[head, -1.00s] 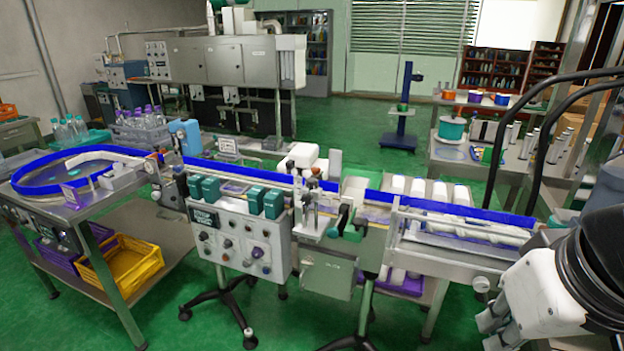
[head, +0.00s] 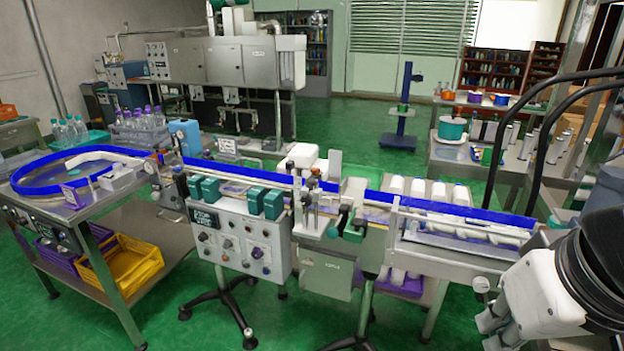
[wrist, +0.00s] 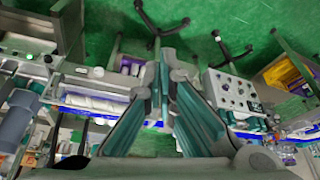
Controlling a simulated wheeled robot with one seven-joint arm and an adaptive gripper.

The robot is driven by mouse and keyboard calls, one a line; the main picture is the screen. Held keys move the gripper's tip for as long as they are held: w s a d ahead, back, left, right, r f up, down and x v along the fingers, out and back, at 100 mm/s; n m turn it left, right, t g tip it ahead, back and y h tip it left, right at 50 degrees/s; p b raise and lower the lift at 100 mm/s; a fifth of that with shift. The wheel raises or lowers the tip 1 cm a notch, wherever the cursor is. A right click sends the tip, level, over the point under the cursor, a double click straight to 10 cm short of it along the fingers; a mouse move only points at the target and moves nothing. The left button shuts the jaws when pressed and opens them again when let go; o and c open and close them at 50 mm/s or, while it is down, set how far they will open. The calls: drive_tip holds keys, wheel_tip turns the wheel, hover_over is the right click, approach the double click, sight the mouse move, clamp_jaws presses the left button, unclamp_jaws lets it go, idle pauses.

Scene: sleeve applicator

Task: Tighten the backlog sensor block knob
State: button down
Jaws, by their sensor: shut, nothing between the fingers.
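The conveyor line has a clamp-and-post fixture (head: 312,200) at its middle, with small knobs and dark posts. I cannot tell which small part there is the backlog sensor block knob. A dark-handled piece (head: 341,221) and a green block (head: 355,230) sit just right of it. My arm shows at the lower right of the head view, well right of the fixture; its fingers are not clear there. In the wrist view my gripper (wrist: 167,75) has its two teal-lined fingers converging, with nothing between them. It touches no part of the line that I can see.
A control box (head: 240,245) with several knobs hangs on the line's front, below green blocks (head: 232,195). A blue-rimmed round table (head: 85,172) stands at left. Yellow crate (head: 120,268) sits on its lower shelf. Wheeled feet stick out on the green floor (head: 200,335) in front.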

drive_tip(key=c, duration=1.7)
unclamp_jaws()
drive_tip(key=shift+w, duration=0.15)
drive_tip(key=o, duration=0.4)
drive_tip(key=w+d+n, duration=0.1)
drive_tip(key=w, duration=0.1)
drive_tip(key=w+d+f+n+g+h, duration=0.1)
drive_tip(key=w+n, duration=0.1)
drive_tip(key=w+n+g+h, duration=0.1)
drive_tip(key=n, duration=0.1)
drive_tip(key=shift+w+d+f, duration=0.35)
drive_tip(key=shift+w+d, duration=0.05)
drive_tip(key=w+f+n+h, duration=0.2)
drive_tip(key=w+n+h, duration=0.1)
drive_tip(key=w+n, duration=0.35)
drive_tip(key=w+f+n+h, duration=0.3)
drive_tip(key=w+n, duration=0.2)
drive_tip(key=w, duration=0.3)
drive_tip(key=n+t+y, duration=0.2)
drive_tip(key=n+t, duration=1.3)
drive_tip(key=n, duration=1.1)
approach(305, 201)
drive_tip(key=shift+m, duration=0.25)
drive_tip(key=x, duration=0.9)
drive_tip(key=shift+p, duration=0.4)
